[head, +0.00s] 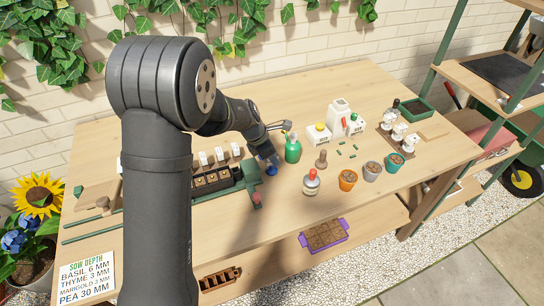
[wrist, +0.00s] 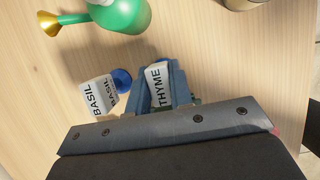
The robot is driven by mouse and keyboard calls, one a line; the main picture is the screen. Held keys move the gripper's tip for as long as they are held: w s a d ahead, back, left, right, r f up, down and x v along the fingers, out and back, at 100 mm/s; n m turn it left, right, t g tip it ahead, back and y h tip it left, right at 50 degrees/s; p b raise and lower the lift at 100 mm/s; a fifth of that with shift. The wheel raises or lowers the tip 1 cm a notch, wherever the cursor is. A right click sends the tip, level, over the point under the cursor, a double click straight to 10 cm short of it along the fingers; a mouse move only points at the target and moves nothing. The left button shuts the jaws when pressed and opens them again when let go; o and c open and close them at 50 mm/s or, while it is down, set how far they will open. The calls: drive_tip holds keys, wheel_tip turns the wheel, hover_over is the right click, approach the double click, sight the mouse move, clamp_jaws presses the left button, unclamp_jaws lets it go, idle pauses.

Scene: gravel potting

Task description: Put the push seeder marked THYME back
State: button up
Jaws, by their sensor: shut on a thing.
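My gripper (head: 268,163) is low over the bench, left of the green bottle. In the wrist view my gripper (wrist: 166,85) has its blue fingers shut on the push seeder marked THYME (wrist: 157,87), whose white label shows between them. Whether the seeder touches the bench cannot be told. Just left of it in the wrist view is a white piece marked BASIL (wrist: 96,95) with a blue round part (wrist: 121,79) beside it. The seeder's own lower end is hidden by the fingers and gripper body.
The green bottle (head: 292,150) with a brass spout is close by; it also shows in the wrist view (wrist: 128,14). A red-topped bottle (head: 311,182) and several pots, one orange (head: 347,180), are to the right. A dark seed tray (head: 212,181) is left. Bench wood in front is clear.

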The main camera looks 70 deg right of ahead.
drive_tip(key=shift+f, duration=0.15)
drive_tip(key=o, duration=0.8)
drive_tip(key=shift+o, duration=0.2)
drive_tip(key=v, duration=1.2)
drive_tip(key=shift+r, duration=0.25)
drive_tip(key=shift+s, duration=0.1)
